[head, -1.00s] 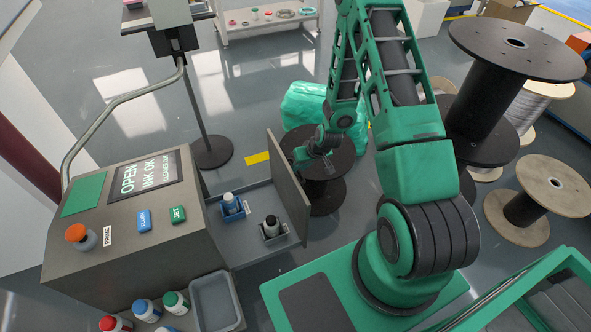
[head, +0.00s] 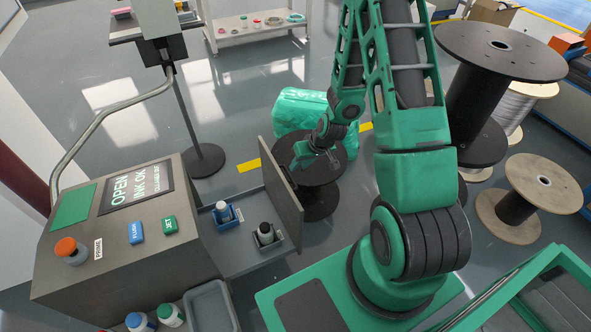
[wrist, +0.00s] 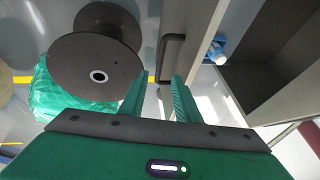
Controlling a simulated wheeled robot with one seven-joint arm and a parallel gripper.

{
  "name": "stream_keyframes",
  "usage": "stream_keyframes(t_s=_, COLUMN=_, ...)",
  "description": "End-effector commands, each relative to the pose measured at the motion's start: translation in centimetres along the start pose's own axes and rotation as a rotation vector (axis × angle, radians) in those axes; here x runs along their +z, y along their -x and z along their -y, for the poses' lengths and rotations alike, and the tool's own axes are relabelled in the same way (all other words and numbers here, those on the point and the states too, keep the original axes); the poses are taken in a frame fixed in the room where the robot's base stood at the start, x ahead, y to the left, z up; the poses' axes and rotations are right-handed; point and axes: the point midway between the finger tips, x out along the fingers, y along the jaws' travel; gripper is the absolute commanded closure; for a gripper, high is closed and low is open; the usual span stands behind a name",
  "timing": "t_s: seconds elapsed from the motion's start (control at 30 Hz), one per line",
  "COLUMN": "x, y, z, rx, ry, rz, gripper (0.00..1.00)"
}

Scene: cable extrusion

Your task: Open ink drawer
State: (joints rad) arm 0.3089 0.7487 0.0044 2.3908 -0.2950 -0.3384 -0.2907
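The ink drawer's grey front panel (head: 281,195) stands out from the console in the head view, and the drawer is open. Inside it sit a white bottle in a blue holder (head: 226,215) and a dark-capped bottle in a grey holder (head: 265,237). My gripper (head: 297,163) is at the outer side of the panel. In the wrist view my gripper (wrist: 160,78) has its two green fingers apart, with nothing held between them. The dark drawer handle (wrist: 169,55) is just beyond the fingertips, on the panel. Whether a finger touches it I cannot tell.
The console (head: 125,265) has a screen reading "OPEN, INK OK". A black spool (head: 320,200) and a green wrapped bundle (head: 297,108) stand close behind my gripper. Bottles and a grey tray (head: 209,305) sit by the console's front.

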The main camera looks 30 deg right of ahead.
Motion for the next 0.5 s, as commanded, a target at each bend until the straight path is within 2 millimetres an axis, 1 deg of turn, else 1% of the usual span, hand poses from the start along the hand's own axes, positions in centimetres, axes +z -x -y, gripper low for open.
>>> stream_keyframes(t_s=0.03, x=-0.1, y=0.6, z=0.0, rx=0.001, ry=0.000, rz=-0.002, gripper=0.71)
stream_keyframes(t_s=0.2, x=-0.1, y=1.7, z=0.0, rx=0.000, ry=-0.001, rz=-0.002, gripper=0.71)
stream_keyframes(t_s=0.5, x=-0.1, y=2.0, z=0.0, rx=0.000, ry=-0.001, rz=-0.001, gripper=0.71)
